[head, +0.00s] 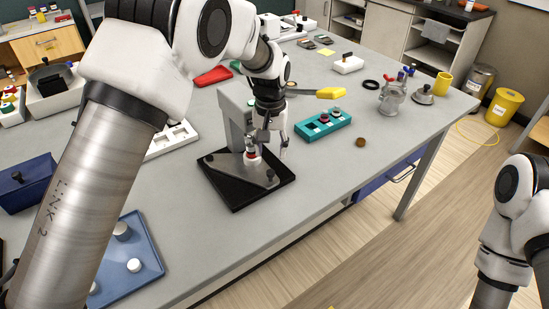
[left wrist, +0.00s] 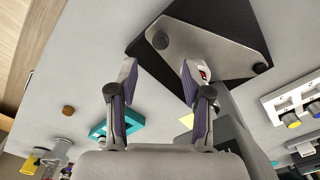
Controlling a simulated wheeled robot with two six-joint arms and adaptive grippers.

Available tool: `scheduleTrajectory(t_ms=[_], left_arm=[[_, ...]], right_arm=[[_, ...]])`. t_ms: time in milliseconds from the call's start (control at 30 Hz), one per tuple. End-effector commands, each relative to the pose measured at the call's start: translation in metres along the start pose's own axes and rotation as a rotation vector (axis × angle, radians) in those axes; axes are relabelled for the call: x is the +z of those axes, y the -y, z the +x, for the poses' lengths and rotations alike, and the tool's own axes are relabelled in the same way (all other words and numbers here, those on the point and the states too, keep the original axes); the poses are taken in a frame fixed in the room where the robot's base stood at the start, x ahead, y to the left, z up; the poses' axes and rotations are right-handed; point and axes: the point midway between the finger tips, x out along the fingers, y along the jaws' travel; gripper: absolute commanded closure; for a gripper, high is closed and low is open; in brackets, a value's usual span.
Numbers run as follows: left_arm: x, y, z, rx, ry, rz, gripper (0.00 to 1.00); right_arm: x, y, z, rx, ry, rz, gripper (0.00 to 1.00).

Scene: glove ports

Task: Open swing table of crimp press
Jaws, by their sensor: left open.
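The crimp press has a black base (head: 234,202), a grey column (head: 232,112) and a yellow-ended lever (head: 331,93). Its swing table, a grey three-cornered plate (head: 236,171), lies over the base and carries dark knobs. The plate also shows in the left wrist view (left wrist: 205,47). A small white vial with red on it (head: 251,157) stands on the plate. My left gripper (head: 270,144) is open above the plate, close to the vial. In the left wrist view its fingers (left wrist: 158,75) are spread, with the vial partly behind one fingertip. Contact cannot be told. My right gripper is out of view.
A teal rack (head: 322,125) stands right of the press, and a white tray (head: 172,140) is partly hidden behind my left arm. A blue tray (head: 146,262) lies at the front left. A brown disc (head: 361,142) lies near the table's right edge. The table in front of the rack is clear.

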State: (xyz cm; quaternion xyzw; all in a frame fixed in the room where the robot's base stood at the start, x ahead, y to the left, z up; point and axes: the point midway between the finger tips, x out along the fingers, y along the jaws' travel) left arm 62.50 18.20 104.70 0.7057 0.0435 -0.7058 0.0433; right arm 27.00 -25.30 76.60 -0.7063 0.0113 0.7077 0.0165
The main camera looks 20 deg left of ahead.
Motion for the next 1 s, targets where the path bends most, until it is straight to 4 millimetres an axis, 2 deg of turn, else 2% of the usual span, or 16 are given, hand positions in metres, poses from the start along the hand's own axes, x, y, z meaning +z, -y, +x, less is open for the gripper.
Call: scheduleTrajectory(t_ms=[300,433,633,667,700,767,800,1000], left_arm=[[0.001,0.0,0.057,-0.001,0.005,0.0,0.51],[0.001,0.0,0.067,0.0,0.002,0.0,0.51],[0.001,0.0,0.069,0.0,0.001,0.0,0.51],[0.001,0.0,0.069,0.0,0.001,0.0,0.58],[0.001,0.0,0.069,0.0,0.001,0.0,0.72],[0.001,0.0,0.069,0.0,0.001,0.0,0.93],[0.001,0.0,0.069,0.0,0.001,0.0,1.0],[0.001,0.0,0.069,0.0,0.001,0.0,1.0]], right_arm=[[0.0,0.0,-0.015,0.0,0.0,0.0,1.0],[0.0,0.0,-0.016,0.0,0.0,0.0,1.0],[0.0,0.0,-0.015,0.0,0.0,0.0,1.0],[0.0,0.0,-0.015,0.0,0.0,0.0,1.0],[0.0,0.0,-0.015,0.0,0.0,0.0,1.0],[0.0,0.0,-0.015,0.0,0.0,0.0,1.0],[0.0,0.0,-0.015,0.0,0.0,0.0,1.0],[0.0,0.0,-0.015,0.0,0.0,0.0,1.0]])
